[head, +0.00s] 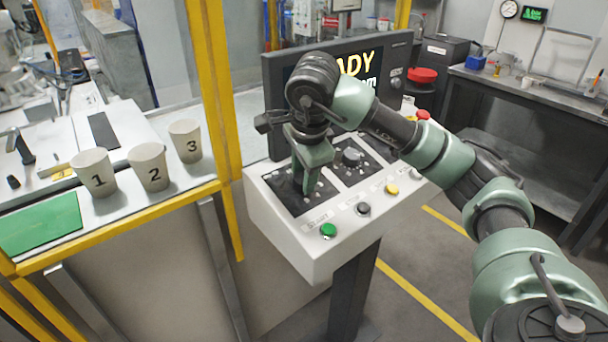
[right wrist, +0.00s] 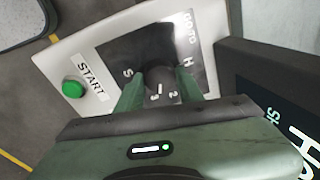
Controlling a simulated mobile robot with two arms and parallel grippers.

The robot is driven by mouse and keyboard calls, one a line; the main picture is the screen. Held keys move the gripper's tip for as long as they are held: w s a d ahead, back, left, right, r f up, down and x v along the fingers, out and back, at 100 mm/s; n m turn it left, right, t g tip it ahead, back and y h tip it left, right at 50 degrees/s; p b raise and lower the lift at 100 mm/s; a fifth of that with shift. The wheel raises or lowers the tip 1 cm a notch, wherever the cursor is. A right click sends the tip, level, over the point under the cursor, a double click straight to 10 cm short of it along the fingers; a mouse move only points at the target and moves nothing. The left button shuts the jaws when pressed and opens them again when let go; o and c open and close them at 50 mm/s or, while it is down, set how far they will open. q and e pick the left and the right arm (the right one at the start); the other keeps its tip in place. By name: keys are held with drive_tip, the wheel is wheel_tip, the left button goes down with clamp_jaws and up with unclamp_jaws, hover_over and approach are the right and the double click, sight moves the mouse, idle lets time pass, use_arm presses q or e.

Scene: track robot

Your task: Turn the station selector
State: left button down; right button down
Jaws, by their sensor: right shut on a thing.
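My right gripper (head: 308,185) reaches down onto the left dark panel of the white control console (head: 305,240). In the right wrist view its two green fingers (right wrist: 161,92) are shut on a dark round knob (right wrist: 160,76), the station selector. The panel around the knob carries the marks S, H, 1 and 2, partly covered by the gripper. Which mark the knob points to cannot be made out. In the head view the gripper hides the knob. My left gripper is not in view.
A green START button (head: 328,230) sits in front of the panel. The screen (head: 395,75) stands behind. Cups (head: 95,173) numbered 1 to 3 stand left, past a yellow post (head: 212,90).

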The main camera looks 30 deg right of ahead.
drive_tip(key=m, duration=0.4)
drive_tip(key=shift+r+m+g, duration=0.1)
drive_tip(key=shift+m+g, duration=0.2)
drive_tip(key=shift+g, duration=0.1)
drive_tip(key=m, duration=0.4)
drive_tip(key=shift+w+m+g, duration=0.1)
drive_tip(key=shift+m+g, duration=0.2)
drive_tip(key=shift+m, duration=0.1)
drive_tip(key=c, duration=0.9)
unclamp_jaws()
drive_tip(key=d+p+v, duration=0.1)
drive_tip(key=v, duration=0.6)
drive_tip(key=shift+a+r, duration=0.4)
drive_tip(key=shift+a, duration=0.1)
